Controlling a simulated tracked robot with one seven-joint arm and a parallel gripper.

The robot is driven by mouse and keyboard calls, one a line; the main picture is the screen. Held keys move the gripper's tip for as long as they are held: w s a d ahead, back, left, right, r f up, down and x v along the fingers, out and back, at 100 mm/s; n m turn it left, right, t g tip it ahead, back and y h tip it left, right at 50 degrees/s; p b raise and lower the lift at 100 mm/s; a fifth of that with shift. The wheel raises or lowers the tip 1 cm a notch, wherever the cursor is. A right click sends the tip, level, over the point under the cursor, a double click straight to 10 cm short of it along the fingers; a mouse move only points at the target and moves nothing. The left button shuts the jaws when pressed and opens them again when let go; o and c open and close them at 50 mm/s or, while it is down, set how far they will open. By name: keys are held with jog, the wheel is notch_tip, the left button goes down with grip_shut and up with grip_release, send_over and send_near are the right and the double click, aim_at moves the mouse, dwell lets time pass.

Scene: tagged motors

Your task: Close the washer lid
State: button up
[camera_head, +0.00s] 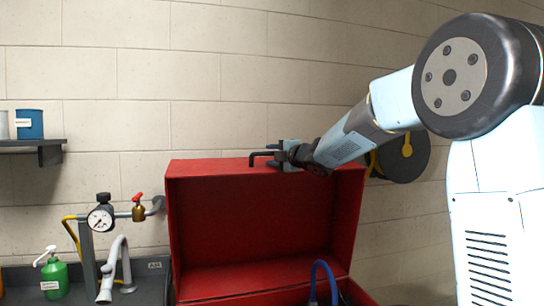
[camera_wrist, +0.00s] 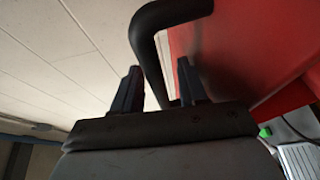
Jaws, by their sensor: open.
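The red washer lid (camera_head: 255,215) stands raised, its hollow inner side facing the head camera. Its lower edge is by the red washer body at the bottom of the view. A black bent handle (camera_head: 256,158) sticks out at the lid's top edge. My gripper (camera_head: 279,154) is at that top edge, right by the handle. In the wrist view, the handle (camera_wrist: 146,45) runs down between the two spread fingers of my gripper (camera_wrist: 158,75), and the red lid (camera_wrist: 235,45) lies to the right. I cannot tell whether a finger touches the handle.
A blue hose (camera_head: 324,270) curves up at the washer's lower front. To the left are a pressure gauge (camera_head: 101,218) with pipes, a grey spout (camera_head: 110,270) and a green pump bottle (camera_head: 54,277). A dark shelf (camera_head: 45,151) holds a blue can (camera_head: 29,124). A block wall stands behind.

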grip_shut()
dwell(0.3)
jog(key=shift+f, duration=0.1)
